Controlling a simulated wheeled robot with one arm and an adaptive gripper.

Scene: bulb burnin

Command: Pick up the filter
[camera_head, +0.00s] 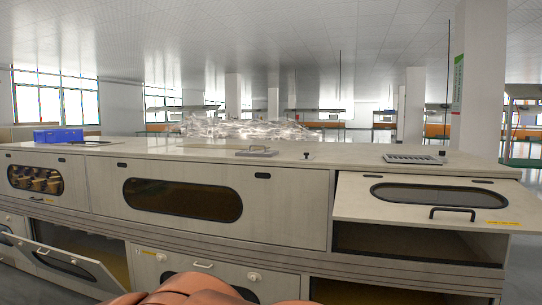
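I cannot tell for certain which thing is the filter. A flat grey slatted panel (414,158) lies on the right part of the long cabinet's top. A small flat plate with a handle (257,151) lies near the middle of the same top. My gripper does not show in the view. A reddish-brown rounded shape at the bottom edge seems to be part of my own body, and it hides some of the cabinet front.
The long pale cabinet (260,239) spans the view. Its upper right windowed door (490,213) is raised and juts out. A lower left door (78,265) is tilted open. A blue box (58,136) and a clear wrapped heap (245,129) are on or behind the top.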

